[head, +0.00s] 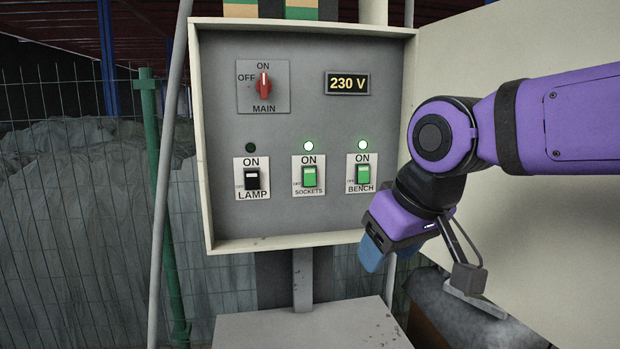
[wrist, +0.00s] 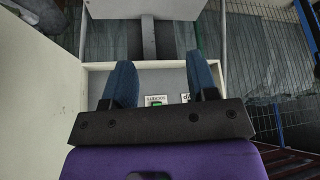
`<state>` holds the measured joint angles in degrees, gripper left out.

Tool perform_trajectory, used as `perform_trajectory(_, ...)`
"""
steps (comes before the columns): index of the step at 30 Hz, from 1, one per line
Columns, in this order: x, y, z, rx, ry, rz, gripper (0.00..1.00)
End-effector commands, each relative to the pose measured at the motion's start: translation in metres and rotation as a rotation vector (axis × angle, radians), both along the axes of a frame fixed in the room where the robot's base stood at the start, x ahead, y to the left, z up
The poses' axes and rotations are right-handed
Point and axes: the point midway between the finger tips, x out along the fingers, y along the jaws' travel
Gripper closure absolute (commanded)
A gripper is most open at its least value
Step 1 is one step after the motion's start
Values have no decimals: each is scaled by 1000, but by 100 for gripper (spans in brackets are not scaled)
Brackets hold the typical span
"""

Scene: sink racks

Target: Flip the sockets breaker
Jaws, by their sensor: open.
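The sockets breaker (head: 310,177) is a green rocker in the middle of the lower row, with a lit green light above it. In the wrist view, which is upside down, its label and green rocker (wrist: 157,104) appear between my fingers. My gripper (head: 373,258) is open and empty, in front of the cabinet's lower right corner, below and right of the breaker. Its two blue fingers (wrist: 161,80) point toward the cabinet and are apart from the breaker. The palm hides the breaker's upper part in the wrist view.
The bench breaker (head: 362,174) is green and lit, right of sockets. The lamp breaker (head: 251,179) is black with a dark light. The red main switch (head: 264,86) points to ON; the display (head: 347,83) reads 230 V. The open door (head: 490,45) stands at right.

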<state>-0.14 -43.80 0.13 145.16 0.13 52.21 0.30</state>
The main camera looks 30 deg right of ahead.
Motion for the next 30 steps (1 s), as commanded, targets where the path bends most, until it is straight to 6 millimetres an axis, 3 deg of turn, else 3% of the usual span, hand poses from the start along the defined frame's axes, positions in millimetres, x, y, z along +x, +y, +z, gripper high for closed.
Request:
perform_trajectory(1,1,0,1,2,1,-4,59)
perform_trajectory(6,13,-2,12,45,10,-87,98)
perform_trajectory(7,18,-2,16,59,13,-117,100)
perform_trajectory(18,95,-16,69,293,58,-654,100)
perform_trajectory(30,189,-32,108,502,66,-1285,100)
